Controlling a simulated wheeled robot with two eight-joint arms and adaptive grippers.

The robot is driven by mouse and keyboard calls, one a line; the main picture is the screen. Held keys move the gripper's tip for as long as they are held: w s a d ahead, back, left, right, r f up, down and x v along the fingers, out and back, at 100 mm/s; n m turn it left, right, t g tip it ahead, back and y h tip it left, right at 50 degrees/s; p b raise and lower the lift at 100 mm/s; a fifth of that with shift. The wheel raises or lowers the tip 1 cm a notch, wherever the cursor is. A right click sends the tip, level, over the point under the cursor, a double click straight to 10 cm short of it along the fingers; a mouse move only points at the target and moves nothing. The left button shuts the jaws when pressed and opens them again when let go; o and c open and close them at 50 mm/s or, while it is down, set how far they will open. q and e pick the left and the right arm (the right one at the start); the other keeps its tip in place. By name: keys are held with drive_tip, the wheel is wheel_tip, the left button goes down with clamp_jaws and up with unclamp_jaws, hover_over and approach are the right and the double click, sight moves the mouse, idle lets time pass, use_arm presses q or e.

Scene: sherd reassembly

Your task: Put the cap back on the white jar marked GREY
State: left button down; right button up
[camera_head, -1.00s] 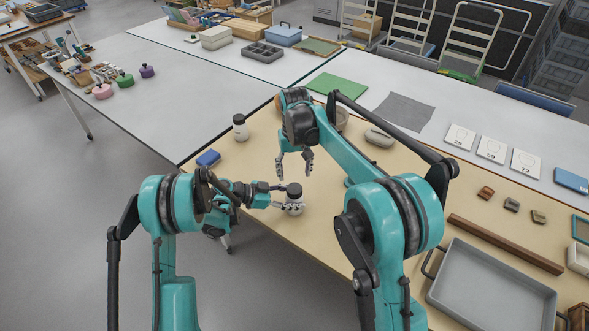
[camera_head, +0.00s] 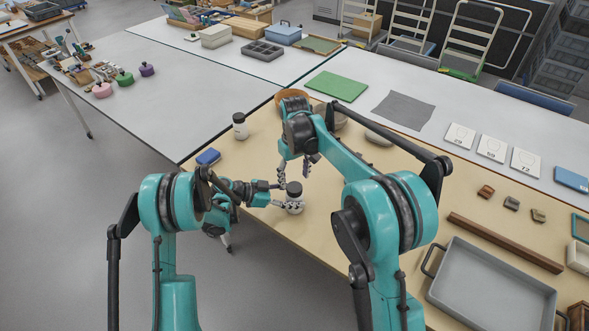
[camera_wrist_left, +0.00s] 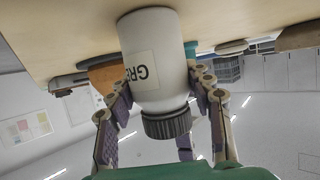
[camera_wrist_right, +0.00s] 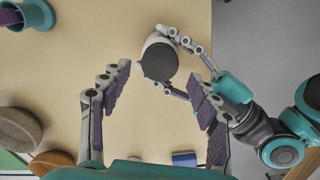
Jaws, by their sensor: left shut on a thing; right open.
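The white jar marked GREY (camera_head: 294,206) stands on the tan table top. Its label partly shows as "GRE" in the left wrist view (camera_wrist_left: 143,69). A dark ridged cap (camera_wrist_left: 167,124) sits at the jar's mouth; how tightly it is seated I cannot tell. The cap's round top shows in the right wrist view (camera_wrist_right: 159,61). My left gripper (camera_head: 282,195) is shut around the jar's body from the left. My right gripper (camera_head: 298,176) is open and points down just above the cap, which appears between and beyond its fingers (camera_wrist_right: 160,84). It does not appear to touch the cap.
Another white jar with a dark top (camera_head: 240,127) and a blue box (camera_head: 208,157) stand to the left. Bowls (camera_head: 292,95) lie behind my right arm. A grey tray (camera_head: 490,290) and a brown bar (camera_head: 505,243) are on the right. Table around the held jar is clear.

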sight(295, 187)
drive_tip(key=shift+f, duration=2.15)
drive_tip(key=c, duration=1.2)
drive_tip(key=o, duration=1.4)
drive_tip(key=shift+c, duration=0.2)
drive_tip(key=shift+r, duration=0.1)
wheel_tip(295, 187, up, 12)
